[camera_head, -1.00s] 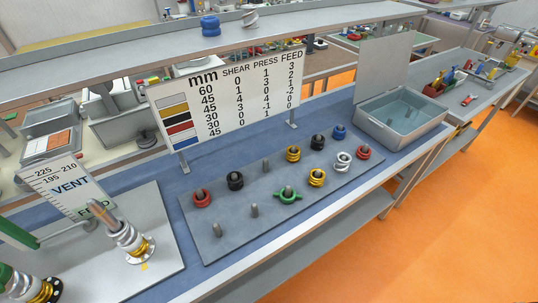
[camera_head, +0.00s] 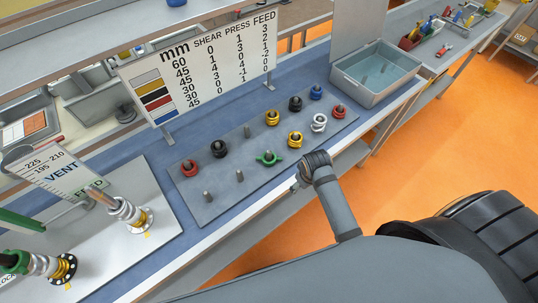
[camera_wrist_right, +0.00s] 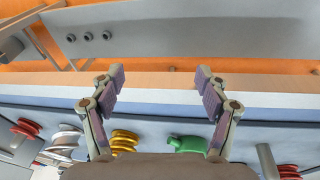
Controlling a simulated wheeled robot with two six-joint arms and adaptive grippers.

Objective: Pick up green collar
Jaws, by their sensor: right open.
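The green collar (camera_head: 268,158), with small side lugs, sits around a short peg in the front row of the grey peg board (camera_head: 215,208). In the right wrist view the green collar (camera_wrist_right: 188,143) shows low in the picture, partly cut off by the gripper body. My right gripper (camera_wrist_right: 160,78) is open and empty, its two fingers spread wide and pointing over the bench's front edge. In the head view my right arm reaches in from the lower right, with its end just right of the green collar. My left gripper is not in view.
Gold (camera_head: 295,139), silver (camera_head: 319,122), red (camera_head: 190,168), black (camera_head: 219,148) and blue (camera_head: 316,92) collars stand around it on pegs. Bare pegs are nearby. A grey bin (camera_head: 376,74) stands at the right, and a number sign (camera_head: 205,65) behind.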

